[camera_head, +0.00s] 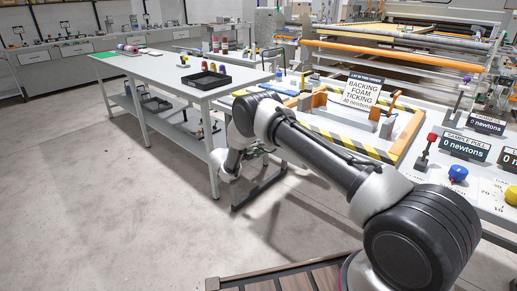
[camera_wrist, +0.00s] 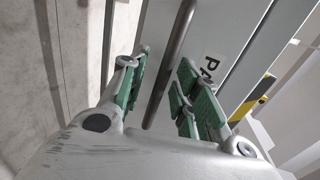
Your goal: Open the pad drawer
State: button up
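The pad drawer shows in the wrist view as a pale grey front (camera_wrist: 222,38) with a label, of which only a "P" and part of another letter can be read. A dark bar handle (camera_wrist: 170,62) runs along this front. My gripper (camera_wrist: 164,64) is open, with green pads on both sides of the handle. Gaps show between the pads and the bar, and no grip on it can be seen. In the head view, my wrist is low by the front of the striped-edge table, and my arm hides the drawer front and handle.
A grey workbench (camera_head: 160,68) with a black tray (camera_head: 203,80) stands to the left. The floor (camera_head: 110,210) at left front is clear.

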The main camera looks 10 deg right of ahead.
grip_shut()
jog(key=f+v, duration=0.2)
jog(key=v, duration=1.1)
jog(key=f+v, duration=0.3)
jog(key=v, duration=1.1)
jog(key=shift+v, duration=0.85)
jog(key=shift+s+f, duration=0.1)
jog(key=shift+f, duration=0.2)
grip_release()
jog(key=v, duration=1.2)
